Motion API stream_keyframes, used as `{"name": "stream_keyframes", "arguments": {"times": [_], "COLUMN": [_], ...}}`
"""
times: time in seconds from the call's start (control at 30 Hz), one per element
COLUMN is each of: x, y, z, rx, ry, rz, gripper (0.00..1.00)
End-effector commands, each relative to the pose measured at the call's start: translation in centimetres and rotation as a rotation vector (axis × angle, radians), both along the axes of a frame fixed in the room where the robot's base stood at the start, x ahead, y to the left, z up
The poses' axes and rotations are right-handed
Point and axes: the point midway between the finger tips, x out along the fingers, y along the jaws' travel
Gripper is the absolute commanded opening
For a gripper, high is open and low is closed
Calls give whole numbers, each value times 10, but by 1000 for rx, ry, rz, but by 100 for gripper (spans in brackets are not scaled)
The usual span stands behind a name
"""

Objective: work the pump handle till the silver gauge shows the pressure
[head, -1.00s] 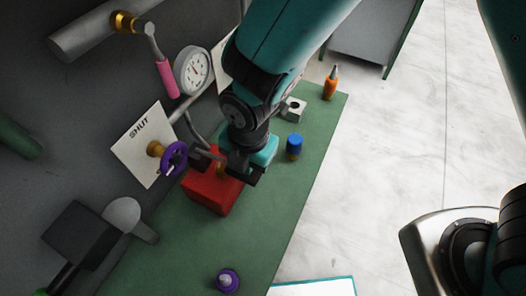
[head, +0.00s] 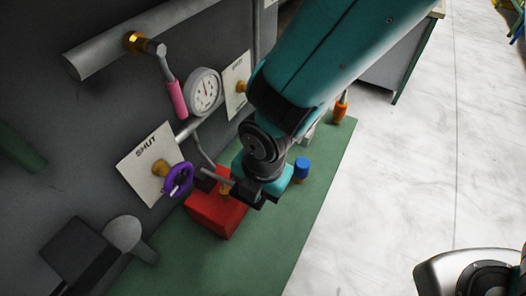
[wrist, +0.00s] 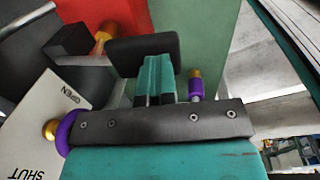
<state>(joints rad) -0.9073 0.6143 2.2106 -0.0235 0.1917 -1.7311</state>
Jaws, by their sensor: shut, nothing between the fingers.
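The gauge (head: 203,92) has a white dial and a pale silver-grey rim and is on the wall side in the head view. Its needle looks near upright; the figures are too small to read. A red box (head: 214,212), apparently the pump, sits on the green bench with a brass fitting and a thin grey bar (head: 214,175), perhaps its handle. The red box (wrist: 100,14) is also at the top of the wrist view. My gripper (head: 252,196) is over the box's right side, close to the bar. Its fingers (wrist: 155,78) are shut and empty. Contact with the bar cannot be told.
A purple handwheel (head: 178,180) stands off a SHUT plate (head: 145,165) left of the box. A pink-gripped lever (head: 177,98) hangs by the gauge. A blue-capped item (head: 302,168) and an orange bottle (head: 341,107) stand right on the green bench (head: 262,245).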

Motion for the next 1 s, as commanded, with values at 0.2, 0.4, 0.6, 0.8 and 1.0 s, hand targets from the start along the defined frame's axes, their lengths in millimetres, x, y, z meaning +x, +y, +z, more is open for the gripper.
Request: {"name": "stream_keyframes", "arguments": {"times": [0.2,0.4,0.6,0.8,1.0], "x": [-2,-6,-8,-8,-8], "y": [-7,-14,-18,-19,-19], "z": [50,88,110,114,114], "rx": [10,9,10,7,7], "ry": [-12,-12,-12,-10,-10], "rz": [-2,-1,-2,-2,-2], "gripper": [0,0,0,0,0]}}
